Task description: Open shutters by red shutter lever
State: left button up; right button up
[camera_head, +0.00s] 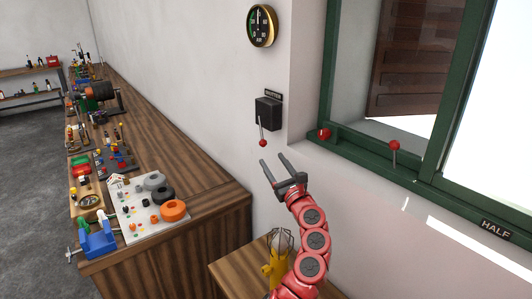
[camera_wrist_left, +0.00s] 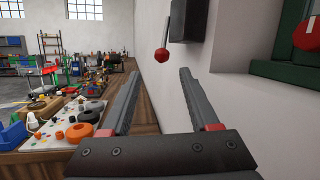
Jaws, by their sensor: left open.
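The shutter lever has a red ball knob (camera_head: 263,143) on a thin rod hanging down from a black wall box (camera_head: 268,113) with a small label plate above it. The knob also shows in the left wrist view (camera_wrist_left: 161,55), with the box (camera_wrist_left: 188,20) above it. My left gripper (camera_head: 272,160) is open and empty, just below the knob and apart from it. In the left wrist view its fingers (camera_wrist_left: 158,95) spread to either side below the knob. A brown shutter (camera_head: 405,65) stands outside the green-framed window. My right gripper does not show.
Two more red knobs sit on the green window frame (camera_head: 350,142), one at its left corner (camera_head: 324,134) and one on a rod (camera_head: 394,146). A round gauge (camera_head: 261,25) hangs above the box. A cluttered wooden bench (camera_head: 200,205) runs along the wall at left.

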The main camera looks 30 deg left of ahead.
pick_arm(q)
jog(key=b+v, duration=0.1)
jog(key=v, duration=0.6)
jog(key=shift+s+d, duration=0.25)
jog(key=shift+d, duration=0.05)
jog(key=shift+f, duration=0.1)
